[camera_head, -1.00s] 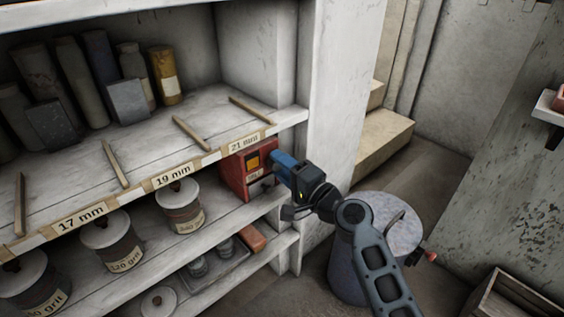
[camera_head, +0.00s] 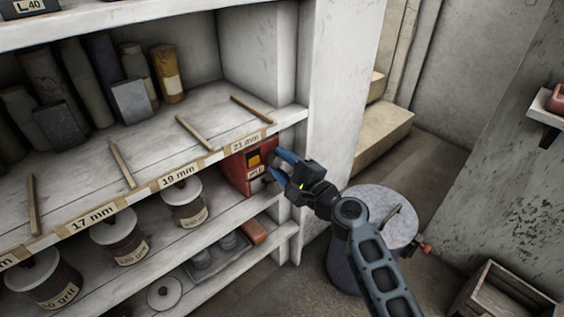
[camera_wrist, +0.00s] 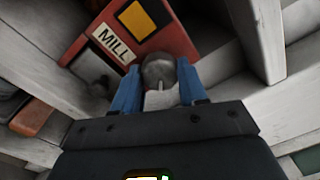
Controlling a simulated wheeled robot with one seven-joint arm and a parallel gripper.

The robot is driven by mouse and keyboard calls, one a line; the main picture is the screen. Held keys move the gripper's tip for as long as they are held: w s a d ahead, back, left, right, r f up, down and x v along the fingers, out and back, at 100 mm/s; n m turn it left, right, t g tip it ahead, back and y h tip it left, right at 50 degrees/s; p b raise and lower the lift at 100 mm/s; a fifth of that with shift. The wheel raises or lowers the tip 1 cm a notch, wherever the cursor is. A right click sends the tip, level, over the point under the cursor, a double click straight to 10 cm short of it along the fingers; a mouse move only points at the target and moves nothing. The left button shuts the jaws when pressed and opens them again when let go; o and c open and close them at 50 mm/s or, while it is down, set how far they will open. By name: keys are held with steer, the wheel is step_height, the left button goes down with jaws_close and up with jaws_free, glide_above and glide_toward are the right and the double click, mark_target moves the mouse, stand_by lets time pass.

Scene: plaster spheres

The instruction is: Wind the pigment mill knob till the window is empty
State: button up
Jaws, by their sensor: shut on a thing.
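The pigment mill (camera_head: 237,170) is a red box on the shelf under the "21 mm" label. Its front has a small window (camera_head: 254,159) showing orange; in the wrist view the window (camera_wrist: 137,19) looks yellow-orange in a dark frame above the "MILL" label. A grey rounded knob (camera_wrist: 158,69) stands out from the mill's front. My gripper (camera_head: 276,166) reaches the mill from the right. In the wrist view its blue fingers (camera_wrist: 159,80) stand on both sides of the knob, shut on it. The fingers partly hide the knob in the head view.
The shelf board (camera_head: 212,157) runs just above the mill, and a white upright (camera_head: 331,120) stands close behind my gripper. Lidded grit jars (camera_head: 186,204) stand left of the mill. A reddish block (camera_head: 252,232) lies below. A grey drum (camera_head: 378,215) stands beside my arm.

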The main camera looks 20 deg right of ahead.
stand_by(0.3)
steer(key=o, duration=1.1)
steer(key=shift+c, duration=0.2)
steer(key=v, duration=0.8)
steer(key=shift+p, duration=0.3)
